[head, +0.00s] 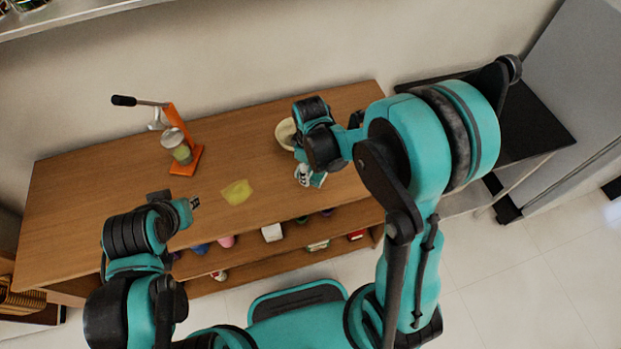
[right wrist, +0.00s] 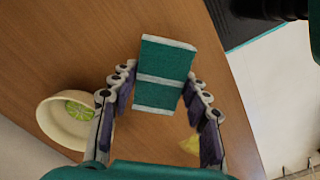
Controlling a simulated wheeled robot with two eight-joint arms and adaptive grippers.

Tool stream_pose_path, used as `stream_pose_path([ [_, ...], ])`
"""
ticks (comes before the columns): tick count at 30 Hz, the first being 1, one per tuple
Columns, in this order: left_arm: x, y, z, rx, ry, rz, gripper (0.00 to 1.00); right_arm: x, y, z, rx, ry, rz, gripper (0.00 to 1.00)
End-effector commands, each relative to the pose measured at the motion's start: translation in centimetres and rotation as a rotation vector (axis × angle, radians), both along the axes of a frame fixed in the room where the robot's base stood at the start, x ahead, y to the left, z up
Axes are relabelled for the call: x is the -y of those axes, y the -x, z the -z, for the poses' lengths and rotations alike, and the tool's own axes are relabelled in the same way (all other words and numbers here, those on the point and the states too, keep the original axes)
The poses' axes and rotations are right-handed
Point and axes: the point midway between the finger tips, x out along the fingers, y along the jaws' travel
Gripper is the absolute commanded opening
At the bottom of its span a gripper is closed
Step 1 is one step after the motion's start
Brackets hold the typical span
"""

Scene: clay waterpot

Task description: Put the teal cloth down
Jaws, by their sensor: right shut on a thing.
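The teal cloth (right wrist: 165,72) has white stripes and edges. In the right wrist view it sits between the two fingers of my right gripper (right wrist: 158,110), which is shut on it. In the head view my right gripper (head: 308,175) is over the right part of the wooden table (head: 90,190), near its front edge, with a bit of the cloth (head: 319,180) showing beside it. I cannot tell whether the cloth touches the tabletop. My left gripper (head: 192,204) is over the table's front left part, apart from the cloth; its finger opening is too small to read.
A cream bowl (head: 284,134) with a green lime piece (right wrist: 80,109) stands beside my right gripper. A yellow cloth (head: 237,192) lies mid-table. An orange juicer press (head: 186,158) stands behind it to the left. Several small items sit on the shelf below. The table's far left is clear.

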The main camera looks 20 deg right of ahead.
Motion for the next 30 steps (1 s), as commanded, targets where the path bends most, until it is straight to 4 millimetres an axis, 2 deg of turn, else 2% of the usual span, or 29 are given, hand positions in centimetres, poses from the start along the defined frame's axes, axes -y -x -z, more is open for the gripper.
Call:
stream_pose_path([
  [4,0.0,0.0,0.5,0.000,0.000,0.000,0.23,-0.1,-0.1,1.2,0.000,0.000,0.000,0.15],
  [10,0.0,0.0,1.6,0.000,0.000,0.000,0.23,-0.1,-0.1,4.1,0.000,0.000,0.000,0.15],
  [17,0.0,0.0,1.4,0.000,0.000,0.000,0.23,-0.1,-0.1,4.1,0.000,0.000,0.000,0.15],
  [25,0.0,0.0,2.3,0.000,0.000,0.000,0.23,-0.1,-0.1,4.9,0.000,0.000,0.000,0.16],
  [26,0.0,0.0,2.4,0.000,0.000,0.000,0.23,-0.1,-0.1,5.0,0.000,0.000,0.000,0.11],
  [27,0.0,0.0,2.3,0.000,0.000,0.000,0.23,-0.1,0.0,5.0,0.000,0.000,0.000,0.53],
  [29,0.0,0.0,2.3,0.000,0.000,0.000,0.23,-0.1,0.0,4.9,-0.001,0.001,0.000,0.67],
  [30,0.0,0.0,2.3,0.000,0.000,0.000,0.23,-0.1,0.0,4.9,-0.001,0.001,0.000,0.67],
])
